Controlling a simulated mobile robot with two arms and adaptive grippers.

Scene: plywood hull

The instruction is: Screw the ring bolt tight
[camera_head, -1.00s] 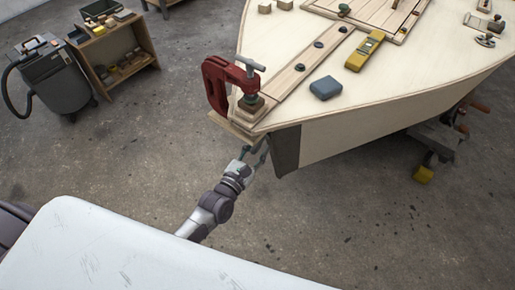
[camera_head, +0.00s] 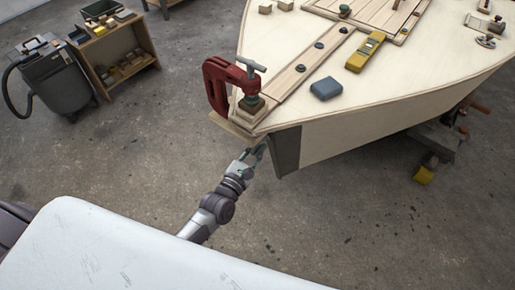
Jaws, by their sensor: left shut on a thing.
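My left gripper (camera_head: 253,157) is at the front end of the plywood hull (camera_head: 345,148), just left of the dark strip (camera_head: 286,150) on its stem. Its fingers point up and to the right towards the hull, under the overhanging deck edge. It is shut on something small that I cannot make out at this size. I cannot pick out the ring bolt itself; the fingers and the hull's edge hide that spot. My right gripper does not show.
A red clamp (camera_head: 216,86) grips the deck's tip above my gripper. A vacuum (camera_head: 62,82) and a wooden shelf (camera_head: 119,58) stand at the left. The floor between is clear.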

